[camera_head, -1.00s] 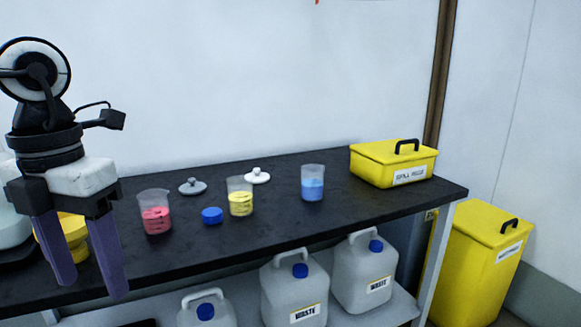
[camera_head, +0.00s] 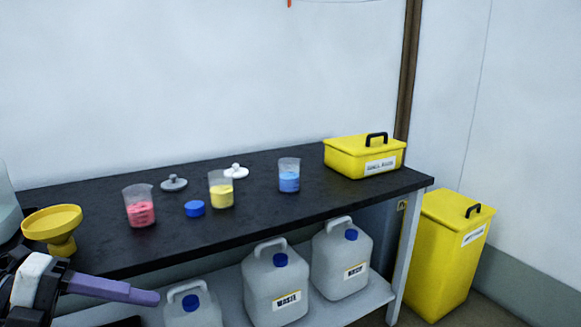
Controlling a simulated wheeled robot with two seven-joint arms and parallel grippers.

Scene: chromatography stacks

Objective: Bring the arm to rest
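My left gripper (camera_head: 108,290) is at the lower left, in front of the bench (camera_head: 260,215) and below its top. Its purple finger points right, and I see only one finger clearly, so its opening is hidden. I see nothing held in it. My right gripper is not in view.
On the bench stand a yellow funnel (camera_head: 52,225), beakers of red (camera_head: 140,214), yellow (camera_head: 222,196) and blue (camera_head: 289,180) liquid, a blue cap (camera_head: 195,208), grey (camera_head: 174,183) and white (camera_head: 236,171) lids, and a yellow spill box (camera_head: 365,157). Waste jugs (camera_head: 275,290) fill the lower shelf; a yellow bin (camera_head: 445,255) stands right.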

